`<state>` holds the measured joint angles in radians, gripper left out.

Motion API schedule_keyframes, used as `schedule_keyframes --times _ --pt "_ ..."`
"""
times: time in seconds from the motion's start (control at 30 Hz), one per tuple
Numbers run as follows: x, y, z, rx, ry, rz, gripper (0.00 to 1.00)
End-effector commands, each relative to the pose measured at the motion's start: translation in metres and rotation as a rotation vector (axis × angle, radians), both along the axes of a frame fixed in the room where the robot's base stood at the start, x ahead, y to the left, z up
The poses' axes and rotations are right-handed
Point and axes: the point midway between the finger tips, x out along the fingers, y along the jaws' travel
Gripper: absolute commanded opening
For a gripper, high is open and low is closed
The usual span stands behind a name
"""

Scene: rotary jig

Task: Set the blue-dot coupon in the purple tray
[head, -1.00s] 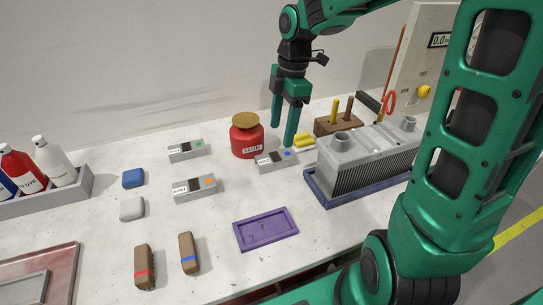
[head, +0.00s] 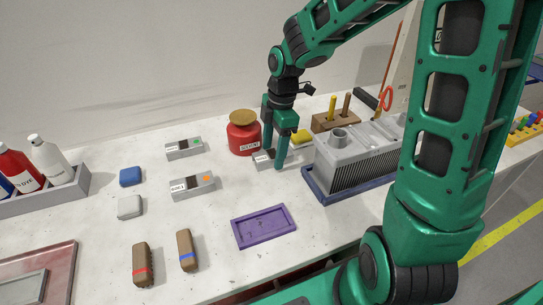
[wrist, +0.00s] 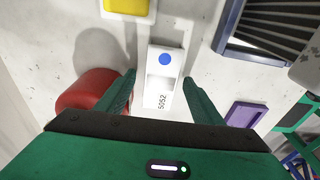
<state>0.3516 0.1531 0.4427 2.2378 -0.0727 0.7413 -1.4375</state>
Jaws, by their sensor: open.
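The blue-dot coupon is a pale block with a blue dot and the label 5052 (wrist: 163,82). In the wrist view it lies between my open fingers, with a gap on each side. In the head view the coupon (head: 262,161) is partly hidden by my gripper (head: 273,161), which points down over it. The purple tray (head: 264,226) lies empty on the table, nearer the front edge; it also shows in the wrist view at the right (wrist: 245,114).
A red jar (head: 243,138) stands close left of my gripper. A finned grey unit (head: 355,158) on a blue base stands close right. A yellow block (head: 301,136) lies behind. Orange-dot (head: 192,187) and green-dot (head: 184,149) coupons lie to the left. The table around the tray is clear.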

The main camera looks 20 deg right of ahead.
Motion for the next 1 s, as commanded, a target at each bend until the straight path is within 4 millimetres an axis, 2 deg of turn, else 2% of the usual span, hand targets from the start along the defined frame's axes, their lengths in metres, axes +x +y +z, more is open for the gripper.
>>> schedule_keyframes --times 0.07,0.2,0.27,0.33,0.37,0.67,0.83,0.97,1.0 --pt "0.000 0.000 0.000 0.000 0.000 0.000 0.59" --pt "0.000 0.000 0.000 0.000 0.000 0.000 0.25" --pt "0.000 0.000 0.000 0.000 0.000 0.000 0.12" --pt "0.000 0.000 0.000 0.000 -0.001 0.000 0.12" --pt "0.000 0.000 0.001 0.000 -0.001 0.000 0.08" --pt "0.001 0.000 0.005 0.000 -0.002 0.000 0.08" --pt "0.001 0.000 0.021 0.000 -0.003 0.001 0.08" --pt "0.001 -0.001 0.045 -0.001 -0.006 -0.001 0.08" --pt "-0.004 0.009 0.048 -0.001 -0.004 0.005 0.08"
